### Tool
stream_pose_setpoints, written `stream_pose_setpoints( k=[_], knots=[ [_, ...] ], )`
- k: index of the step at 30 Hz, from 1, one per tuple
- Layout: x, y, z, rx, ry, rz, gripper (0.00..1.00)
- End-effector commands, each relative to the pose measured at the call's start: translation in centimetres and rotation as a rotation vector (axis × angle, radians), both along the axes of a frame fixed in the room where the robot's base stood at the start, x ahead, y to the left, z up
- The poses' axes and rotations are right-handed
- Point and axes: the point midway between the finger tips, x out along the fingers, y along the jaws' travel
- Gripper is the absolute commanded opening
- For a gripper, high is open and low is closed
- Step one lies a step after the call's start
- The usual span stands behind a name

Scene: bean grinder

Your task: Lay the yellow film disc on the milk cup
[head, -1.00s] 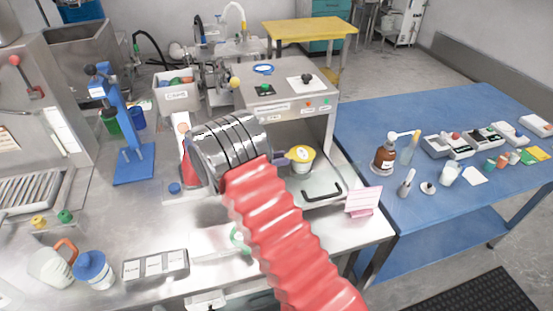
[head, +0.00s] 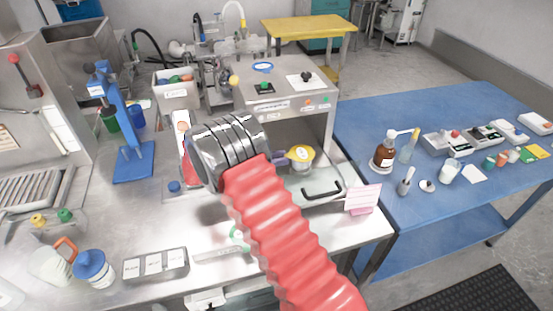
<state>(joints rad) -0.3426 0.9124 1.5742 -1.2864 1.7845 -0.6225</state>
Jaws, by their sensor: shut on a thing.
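The yellow film disc (head: 301,152), round with a pale centre, is at the top of a small white cup (head: 301,168), which looks like the milk cup, in front of the bench machine's opening. I cannot tell whether the disc touches the cup's rim or hovers just above it. My gripper (head: 284,155) reaches in from the left, and its dark tip meets the disc's left edge. It is shut on the disc there. My metal wrist and red sleeve hide most of the gripper.
The steel machine (head: 290,92) stands behind the cup. A tray with a black handle (head: 322,191) and a pink card stand (head: 363,198) are to the right. A blue press (head: 130,130) stands left. A blue table (head: 430,205) holds bottles and small boxes.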

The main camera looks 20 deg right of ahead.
Motion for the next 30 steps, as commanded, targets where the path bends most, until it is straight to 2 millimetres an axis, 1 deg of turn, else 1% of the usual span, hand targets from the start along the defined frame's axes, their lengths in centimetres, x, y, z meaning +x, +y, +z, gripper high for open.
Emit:
stream_pose_setpoints(
  k=[10,11,12,19,24,30],
  knots=[
    [0.01,0.05,0.01,0.0,0.0,0.0,0.0],
    [0.01,0.05,0.01,0.0,0.0,0.0,0.2],
    [0.01,0.05,0.02,0.0,0.0,0.0,0.23],
    [0.01,0.05,0.02,0.0,0.0,0.0,0.39],
    [0.01,0.05,0.02,0.0,0.0,0.0,0.4],
    [0.01,0.05,0.02,0.0,0.0,0.0,0.53]
  ],
)
